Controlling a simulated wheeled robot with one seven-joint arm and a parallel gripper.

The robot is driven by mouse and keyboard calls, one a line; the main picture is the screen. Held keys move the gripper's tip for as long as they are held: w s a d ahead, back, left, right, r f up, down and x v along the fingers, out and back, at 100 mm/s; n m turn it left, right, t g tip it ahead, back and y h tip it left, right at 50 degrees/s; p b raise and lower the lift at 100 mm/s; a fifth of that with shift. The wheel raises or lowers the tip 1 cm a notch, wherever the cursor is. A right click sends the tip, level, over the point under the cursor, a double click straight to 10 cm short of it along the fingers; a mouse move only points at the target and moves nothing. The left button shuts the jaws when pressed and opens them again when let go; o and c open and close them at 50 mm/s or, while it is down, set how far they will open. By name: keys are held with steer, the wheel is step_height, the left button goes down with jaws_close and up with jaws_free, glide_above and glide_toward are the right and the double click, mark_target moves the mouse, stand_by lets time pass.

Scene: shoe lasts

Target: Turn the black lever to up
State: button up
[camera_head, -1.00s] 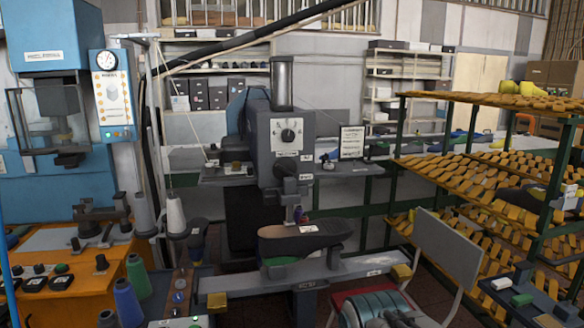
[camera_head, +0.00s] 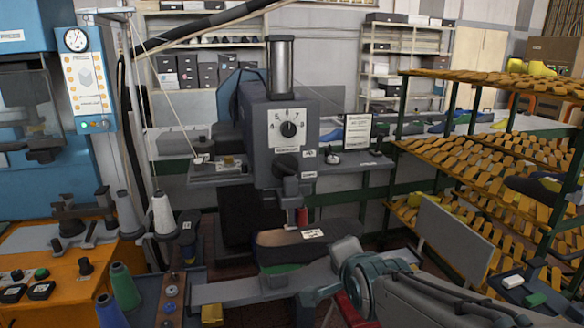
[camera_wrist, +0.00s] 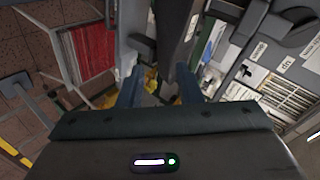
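The black lever (camera_head: 288,178) is on the front of the grey machine (camera_head: 262,150), below its numbered dial (camera_head: 289,129). Its handle seems to point down, and two small white labels are to its right. In the wrist view, a dark rounded part (camera_wrist: 295,25) at the top right, beside small labels, looks like the lever, but I cannot be sure. My gripper (camera_wrist: 158,85) is open, with nothing between its two fingers, and apart from that part. In the head view, my arm comes from the lower right, below the lever; the fingertips are hard to make out.
A dark shoe last (camera_head: 305,236) sits under the machine head. A grey shelf (camera_head: 345,170) with a sign (camera_head: 357,133) juts out to the right.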

steer(key=w+a+r+m+t+y, duration=0.1)
steer(key=w+a+r+m+t, duration=0.2)
steer(key=r+m, duration=0.15)
steer(key=m+t+y+p, duration=0.2)
steer(key=m+t, duration=0.1)
steer(key=m, duration=0.2)
glide_toward(288, 171)
steer(key=p+x, duration=0.4)
steer(key=x, duration=0.5)
steer(key=shift+w+a, duration=0.1)
jaws_close()
